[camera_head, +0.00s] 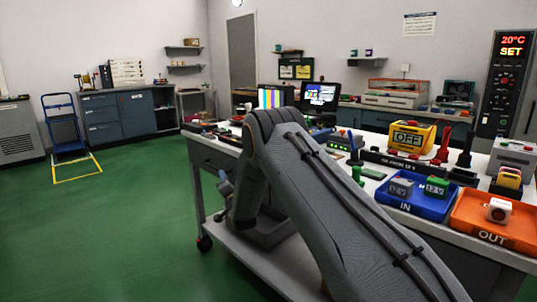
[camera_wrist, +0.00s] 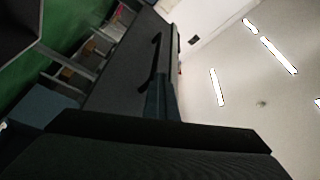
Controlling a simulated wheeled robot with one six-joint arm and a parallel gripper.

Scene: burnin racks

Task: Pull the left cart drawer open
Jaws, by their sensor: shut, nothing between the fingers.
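The cart's left drawer shows as a grey front (camera_head: 212,157) under the white top at the cart's left end in the head view. My arm hides much of that side. In the wrist view the picture is tilted, and a dark grey panel (camera_wrist: 118,76) carries a long black bar handle (camera_wrist: 156,62). No gap at the drawer is clear.
The cart's lower shelf (camera_head: 275,265) is under my arm. A blue IN tray (camera_head: 412,205) and an orange OUT tray (camera_head: 478,228) lie on the top at right. Green floor left of the cart is free up to a blue hand truck (camera_head: 64,130).

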